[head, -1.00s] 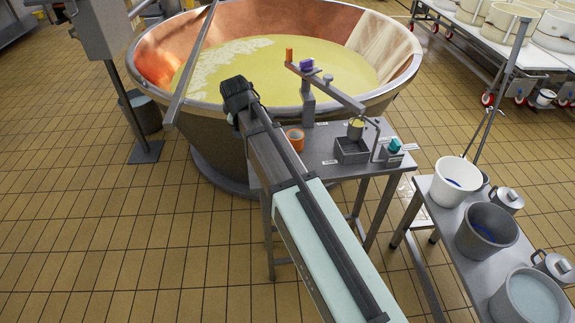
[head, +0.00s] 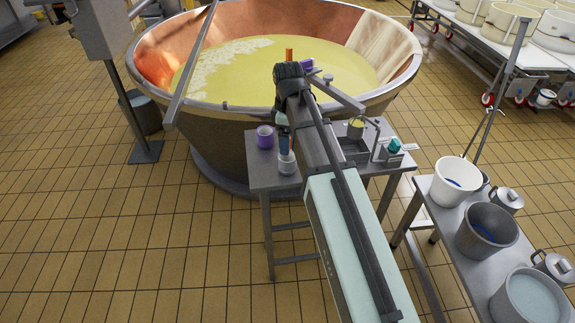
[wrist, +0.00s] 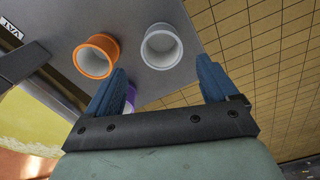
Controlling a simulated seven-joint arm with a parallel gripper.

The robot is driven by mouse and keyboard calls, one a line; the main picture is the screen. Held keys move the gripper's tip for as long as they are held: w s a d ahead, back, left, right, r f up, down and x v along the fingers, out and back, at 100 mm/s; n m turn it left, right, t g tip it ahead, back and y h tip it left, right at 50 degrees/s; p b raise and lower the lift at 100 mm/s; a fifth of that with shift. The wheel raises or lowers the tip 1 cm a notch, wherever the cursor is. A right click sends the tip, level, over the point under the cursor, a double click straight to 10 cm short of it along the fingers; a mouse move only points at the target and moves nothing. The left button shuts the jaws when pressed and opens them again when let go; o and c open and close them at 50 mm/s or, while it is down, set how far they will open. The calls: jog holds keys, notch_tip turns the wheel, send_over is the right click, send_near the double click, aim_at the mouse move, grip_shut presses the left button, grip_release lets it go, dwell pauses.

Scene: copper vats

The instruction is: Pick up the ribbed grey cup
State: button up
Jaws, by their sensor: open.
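The grey cup (head: 288,168) stands on the near left part of the steel table (head: 262,178). In the wrist view the grey cup (wrist: 162,47) shows its round open mouth, ahead of the gap between my fingertips; I cannot make out ribs on it. My gripper (wrist: 163,66) is open and empty, with its blue fingers apart. In the head view my gripper (head: 284,138) is close to the grey cup and overlaps its top edge; contact cannot be told.
An orange cup (wrist: 97,57) stands beside the grey one; my arm hides it in the head view. A purple cup (head: 265,137) stands further back, partly behind a finger in the wrist view. A balance beam (head: 340,95) and a steel box (head: 354,150) are to the right.

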aim_at(287, 164)
jog(key=shift+s+a+f, duration=0.1)
jog(key=shift+f, duration=4.9)
jog(key=shift+c, duration=0.4)
jog(key=c, duration=1)
jog(key=shift+r, duration=0.15)
